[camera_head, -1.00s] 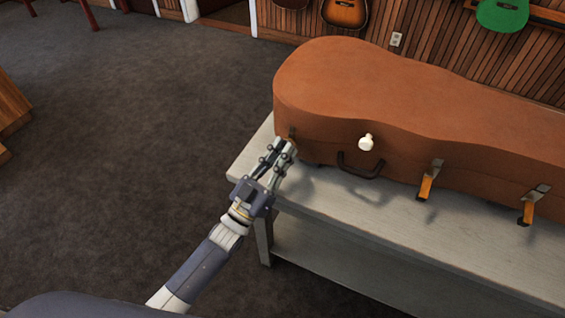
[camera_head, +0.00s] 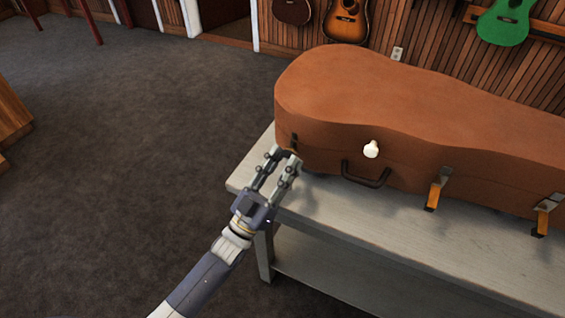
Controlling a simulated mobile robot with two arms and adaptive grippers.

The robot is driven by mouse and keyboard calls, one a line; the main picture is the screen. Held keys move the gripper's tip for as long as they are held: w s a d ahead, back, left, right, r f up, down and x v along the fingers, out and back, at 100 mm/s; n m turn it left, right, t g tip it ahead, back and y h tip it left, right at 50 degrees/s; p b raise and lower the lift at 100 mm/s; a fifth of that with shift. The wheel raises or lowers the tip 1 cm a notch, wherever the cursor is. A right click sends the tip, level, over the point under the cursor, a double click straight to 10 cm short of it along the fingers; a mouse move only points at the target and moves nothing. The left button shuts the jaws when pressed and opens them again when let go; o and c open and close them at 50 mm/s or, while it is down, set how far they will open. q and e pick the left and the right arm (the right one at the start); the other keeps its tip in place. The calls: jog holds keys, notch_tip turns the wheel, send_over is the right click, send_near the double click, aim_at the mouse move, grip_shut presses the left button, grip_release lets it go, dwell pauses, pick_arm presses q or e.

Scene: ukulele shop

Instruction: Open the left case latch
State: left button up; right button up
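A brown guitar-shaped case (camera_head: 400,110) lies closed on a light grey bench. At the left end of its front side is a small dark latch (camera_head: 294,139), partly hidden by my gripper, so its position is hard to tell. Two other latches, the middle one (camera_head: 437,188) and the right one (camera_head: 546,214), hang down with orange tabs. My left gripper (camera_head: 286,156) is at the case's left front corner, just below the left latch. Its two fingers are apart with nothing visible between them. Whether it touches the case cannot be told. My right gripper is out of view.
The case has a white knob (camera_head: 371,149) and a dark handle (camera_head: 365,174) on its front. The grey bench (camera_head: 335,212) has bare top along its front edge. Open carpet lies to the left. Several guitars hang on the wooden wall behind.

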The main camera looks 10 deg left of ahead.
pick_arm(q)
jog(key=v, duration=1.2)
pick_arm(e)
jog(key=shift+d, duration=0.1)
